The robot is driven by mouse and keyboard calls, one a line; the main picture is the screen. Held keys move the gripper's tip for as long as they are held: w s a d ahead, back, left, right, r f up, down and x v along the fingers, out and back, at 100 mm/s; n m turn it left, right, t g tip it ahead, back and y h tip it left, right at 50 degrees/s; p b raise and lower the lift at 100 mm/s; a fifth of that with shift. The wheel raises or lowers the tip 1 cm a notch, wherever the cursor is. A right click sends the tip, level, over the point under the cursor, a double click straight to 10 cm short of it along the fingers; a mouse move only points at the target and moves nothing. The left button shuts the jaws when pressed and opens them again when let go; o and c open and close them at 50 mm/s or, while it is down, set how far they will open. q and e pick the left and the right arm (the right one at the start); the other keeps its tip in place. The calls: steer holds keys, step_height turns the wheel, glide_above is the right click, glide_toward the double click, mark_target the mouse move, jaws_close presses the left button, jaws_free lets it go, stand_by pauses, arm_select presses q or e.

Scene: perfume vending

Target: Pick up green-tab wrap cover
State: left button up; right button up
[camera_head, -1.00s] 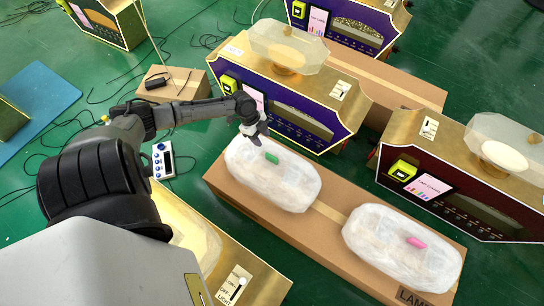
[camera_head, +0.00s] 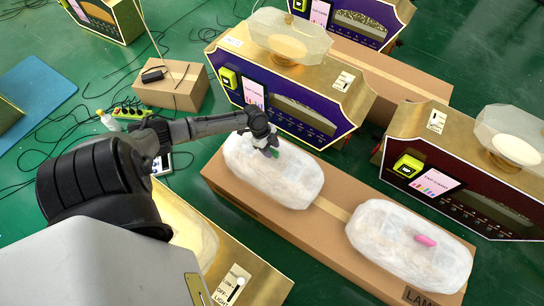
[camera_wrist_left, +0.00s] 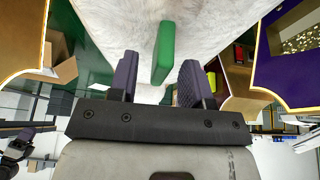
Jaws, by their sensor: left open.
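A white wrapped cover with a green tab (camera_head: 268,150) lies on the left part of a long cardboard box; its wrap (camera_head: 272,180) is plain below the tab. My left gripper (camera_head: 270,150) is at this tab, its fingers partly hiding it. In the left wrist view the green tab (camera_wrist_left: 163,54) stands up from the white wrap (camera_wrist_left: 120,30), just ahead of and between the two open fingers of my left gripper (camera_wrist_left: 158,80). A second white wrapped cover (camera_head: 400,250) with a pink tab (camera_head: 426,240) lies on the right part of the box.
The long cardboard box (camera_head: 325,228) carries both covers. A purple and gold machine (camera_head: 290,105) stands right behind the green-tab cover, and a dark red one (camera_head: 455,180) stands at the right. A small carton (camera_head: 172,88) and cables lie behind my left arm.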

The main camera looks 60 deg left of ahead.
arm_select(q)
steer(key=shift+b+x, duration=0.3)
steer(key=shift+x, duration=0.75)
steer(key=shift+c, duration=0.3)
jaws_close()
